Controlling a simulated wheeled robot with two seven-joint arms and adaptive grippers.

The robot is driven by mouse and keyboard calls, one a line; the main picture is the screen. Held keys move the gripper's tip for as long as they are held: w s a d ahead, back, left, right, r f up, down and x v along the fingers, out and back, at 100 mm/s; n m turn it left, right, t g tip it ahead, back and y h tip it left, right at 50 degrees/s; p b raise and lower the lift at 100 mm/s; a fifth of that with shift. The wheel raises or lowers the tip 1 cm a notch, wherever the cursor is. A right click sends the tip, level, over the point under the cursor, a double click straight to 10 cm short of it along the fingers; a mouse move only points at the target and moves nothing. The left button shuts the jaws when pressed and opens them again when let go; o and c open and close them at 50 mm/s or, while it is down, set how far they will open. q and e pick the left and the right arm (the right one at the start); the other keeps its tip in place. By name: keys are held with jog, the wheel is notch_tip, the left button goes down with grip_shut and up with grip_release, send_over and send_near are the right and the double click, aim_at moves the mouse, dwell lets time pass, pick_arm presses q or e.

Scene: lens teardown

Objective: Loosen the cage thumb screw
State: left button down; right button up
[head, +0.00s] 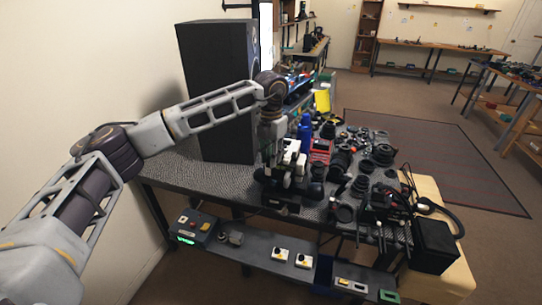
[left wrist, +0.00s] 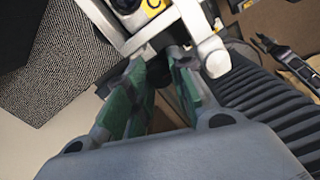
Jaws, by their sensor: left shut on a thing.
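My left gripper (left wrist: 162,62) shows in the left wrist view with its green-padded fingers closed in against a pale frame (left wrist: 190,14), which looks like the cage. The held part sits between the fingertips and is mostly hidden; by its place at the frame it appears to be the cage thumb screw. In the head view my left gripper (head: 272,158) reaches down at the white and black device (head: 290,160) on the bench. The thumb screw cannot be made out there. My right gripper is not in view.
A tall black speaker-like box (head: 215,85) stands behind my left arm. A blue bottle (head: 305,132), a red case (head: 320,150) and several dark lens parts (head: 383,154) crowd the bench to the right. The bench's left end (head: 175,170) is bare. A lower shelf (head: 258,250) holds small boxes.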

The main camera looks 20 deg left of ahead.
pick_arm(q)
jog(key=shift+n, duration=0.4)
jog(key=c, duration=1.5)
grip_release()
jog(key=shift+r, duration=6)
